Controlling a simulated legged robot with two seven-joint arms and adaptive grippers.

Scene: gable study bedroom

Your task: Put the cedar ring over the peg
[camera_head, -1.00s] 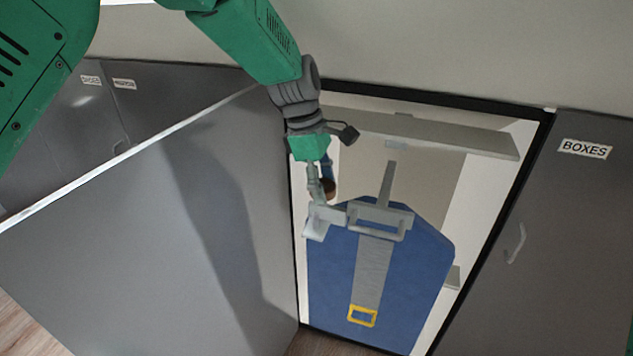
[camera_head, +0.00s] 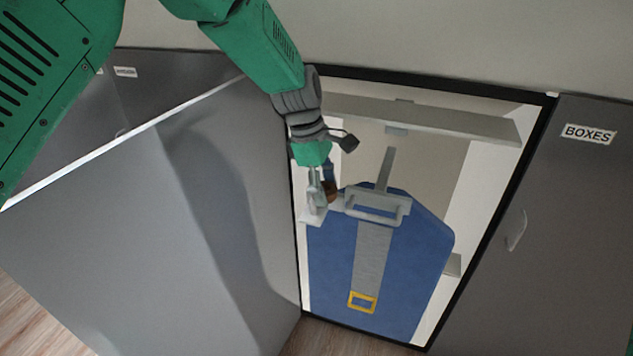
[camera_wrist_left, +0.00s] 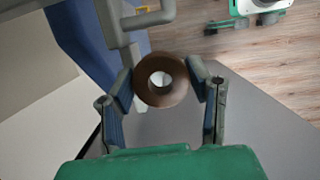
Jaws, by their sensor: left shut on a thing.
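My left gripper (camera_head: 322,188) is shut on the brown cedar ring (camera_wrist_left: 142,79). In the left wrist view both fingers (camera_wrist_left: 161,86) pinch the ring's sides, and its open hole faces the camera with something pale showing through it. In the head view the ring (camera_head: 331,191) is small and partly covered by the fingers. The gripper is at the left side of a grey bracket (camera_head: 378,203) with an upright bar. I cannot tell which part is the peg, or whether it is in the hole. My right gripper is not in view.
A blue body (camera_head: 405,255) with a grey strap and a yellow buckle (camera_head: 362,301) is in the open cabinet below the bracket. A grey door (camera_head: 150,240) stands open on the left. A closed "BOXES" door (camera_head: 530,230) is on the right. A shelf (camera_head: 430,122) crosses above.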

